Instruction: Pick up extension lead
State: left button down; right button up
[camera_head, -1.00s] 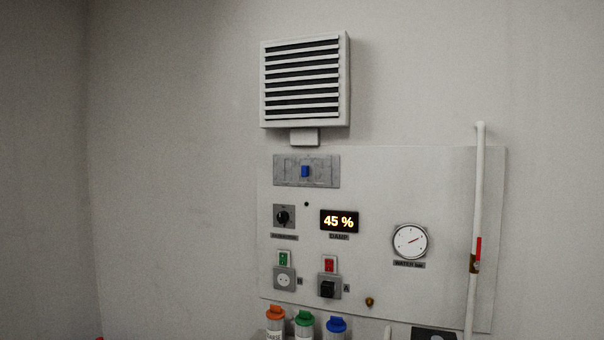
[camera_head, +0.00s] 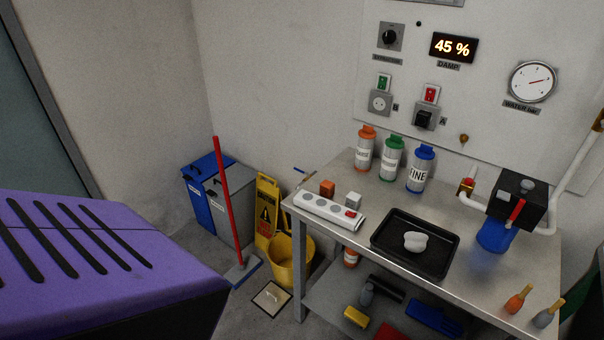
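The extension lead (camera_head: 327,209) is a white multi-socket strip with a red switch at its right end. It lies flat along the left front edge of the steel workbench (camera_head: 480,283) in the head view. An orange block and a pale grey block stand just behind it. No cable can be made out clearly. Neither of my grippers shows in the head view.
A black tray (camera_head: 383,244) with a white item stands right of the strip. Orange, green and blue-capped bottles (camera_head: 391,160) stand behind. A yellow bucket (camera_head: 290,262), mop and bins (camera_head: 205,190) are left of the bench. A large purple slotted housing (camera_head: 90,260) fills the lower left.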

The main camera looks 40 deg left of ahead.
aim_at(333, 211)
jog(key=k+l+u, duration=0.1)
jog(key=u, duration=1)
